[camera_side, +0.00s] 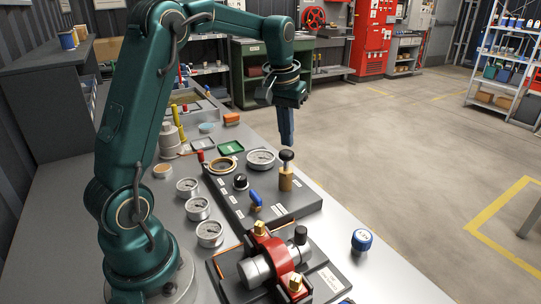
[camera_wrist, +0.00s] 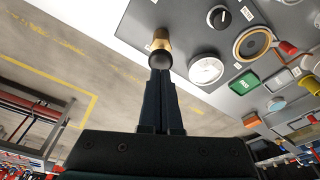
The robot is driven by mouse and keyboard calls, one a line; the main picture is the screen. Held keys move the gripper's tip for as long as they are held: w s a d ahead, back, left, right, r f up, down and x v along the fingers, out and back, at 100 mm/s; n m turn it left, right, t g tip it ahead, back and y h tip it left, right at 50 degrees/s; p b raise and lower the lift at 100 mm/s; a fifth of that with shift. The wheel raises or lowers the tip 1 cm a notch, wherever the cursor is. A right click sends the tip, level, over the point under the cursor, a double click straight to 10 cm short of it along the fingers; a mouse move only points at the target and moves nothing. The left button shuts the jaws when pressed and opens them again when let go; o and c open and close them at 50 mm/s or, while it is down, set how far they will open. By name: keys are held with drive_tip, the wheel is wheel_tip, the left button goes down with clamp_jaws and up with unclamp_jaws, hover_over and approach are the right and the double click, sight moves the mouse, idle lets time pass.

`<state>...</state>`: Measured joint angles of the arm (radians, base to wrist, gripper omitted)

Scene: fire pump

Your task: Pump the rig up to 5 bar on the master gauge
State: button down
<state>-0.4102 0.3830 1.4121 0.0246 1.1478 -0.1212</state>
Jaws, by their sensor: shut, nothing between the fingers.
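The hand pump (camera_side: 286,181), a brass cylinder with a black knob (camera_side: 286,155) on a rod, stands upright on the dark panel (camera_side: 308,200). The pump also shows in the wrist view (camera_wrist: 161,40). A large white dial gauge (camera_side: 262,158), perhaps the master gauge, sits beside it, also in the wrist view (camera_wrist: 206,70); its needle is too small to read. My gripper (camera_side: 287,144) points down with its fingers together and empty. Its tips appear close to the knob; I cannot tell whether they touch. In the wrist view the fingers (camera_wrist: 160,74) line up with the knob.
A blue lever (camera_side: 256,198) and a black dial knob (camera_side: 240,181) are on the panel. Several small gauges (camera_side: 198,208) stand to its left. A red fitting with brass caps (camera_side: 274,254) is in front. The floor beyond is open.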

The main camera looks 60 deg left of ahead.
sight(286, 152)
drive_tip(key=shift+f, duration=1.9)
drive_tip(key=shift+r, duration=1.5)
drive_tip(key=shift+f, duration=0.1)
drive_tip(key=shift+f, duration=1.45)
drive_tip(key=shift+r, duration=1.55)
drive_tip(key=shift+f, duration=0.15)
